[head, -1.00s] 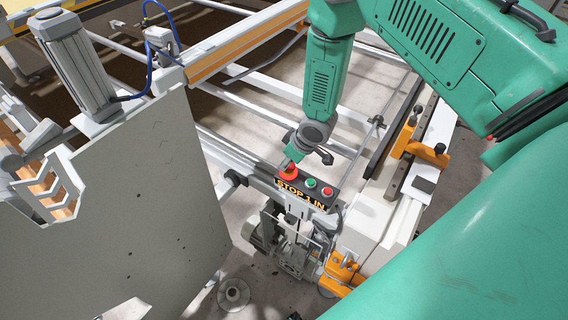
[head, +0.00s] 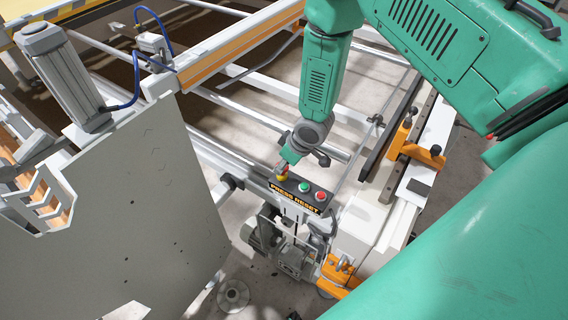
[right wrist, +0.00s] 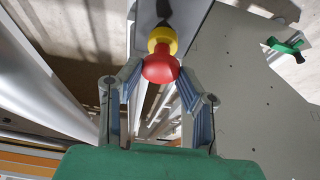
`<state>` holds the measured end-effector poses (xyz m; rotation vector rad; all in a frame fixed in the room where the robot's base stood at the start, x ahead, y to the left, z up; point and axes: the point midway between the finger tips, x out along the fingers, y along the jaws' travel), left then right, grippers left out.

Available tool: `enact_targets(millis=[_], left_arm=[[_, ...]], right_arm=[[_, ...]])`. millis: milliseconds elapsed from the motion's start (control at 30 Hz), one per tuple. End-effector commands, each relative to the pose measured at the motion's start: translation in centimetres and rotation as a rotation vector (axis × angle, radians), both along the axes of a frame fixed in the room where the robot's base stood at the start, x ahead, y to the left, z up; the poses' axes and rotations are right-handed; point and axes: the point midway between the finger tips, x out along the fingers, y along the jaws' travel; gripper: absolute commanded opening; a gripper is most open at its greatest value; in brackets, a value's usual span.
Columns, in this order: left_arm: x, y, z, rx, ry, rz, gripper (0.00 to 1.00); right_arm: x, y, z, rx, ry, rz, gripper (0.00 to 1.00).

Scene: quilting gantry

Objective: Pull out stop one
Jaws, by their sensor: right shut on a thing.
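Stop one is a red mushroom knob (right wrist: 161,69) on a yellow collar (right wrist: 162,38). In the right wrist view my right gripper (right wrist: 158,76) has its two fingers against the sides of the red head, shut on it. In the head view my right gripper (head: 286,163) reaches down to the left end of a dark control box (head: 291,189), and most of the knob is hidden there. Yellow shows below the fingers. The box's label strip (head: 294,197) reads "PRESS RESET". My left gripper is not in view.
A green button (head: 304,187) and a red button (head: 320,196) sit right of the stop on the same box. A large grey plate (head: 130,200) stands left. White frame rails run behind, and an orange clamp (head: 420,152) is at the right.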

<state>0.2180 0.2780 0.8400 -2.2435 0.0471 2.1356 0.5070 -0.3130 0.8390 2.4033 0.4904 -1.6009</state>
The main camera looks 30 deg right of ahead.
Motion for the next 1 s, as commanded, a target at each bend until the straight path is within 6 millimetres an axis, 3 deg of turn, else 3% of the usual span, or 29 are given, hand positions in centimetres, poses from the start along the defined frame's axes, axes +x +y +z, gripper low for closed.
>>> enact_targets(millis=[33, 100, 467, 567, 1000], left_arm=[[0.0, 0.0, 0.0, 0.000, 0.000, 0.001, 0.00], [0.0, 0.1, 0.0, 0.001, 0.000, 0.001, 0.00], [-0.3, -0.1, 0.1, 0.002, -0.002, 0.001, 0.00], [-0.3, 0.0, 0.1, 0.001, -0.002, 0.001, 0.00], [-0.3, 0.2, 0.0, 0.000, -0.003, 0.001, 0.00]], right_arm=[[-0.4, -0.7, -0.2, -0.012, 0.013, -0.008, 0.35], [-0.4, -0.7, -0.2, -0.012, 0.012, -0.008, 0.52], [-0.1, -0.7, 0.2, -0.006, 0.004, -0.007, 0.52], [-0.4, -0.7, 1.3, -0.007, 0.004, -0.007, 0.52], [-3.5, -1.5, 9.4, -0.013, 0.005, -0.007, 0.52]])
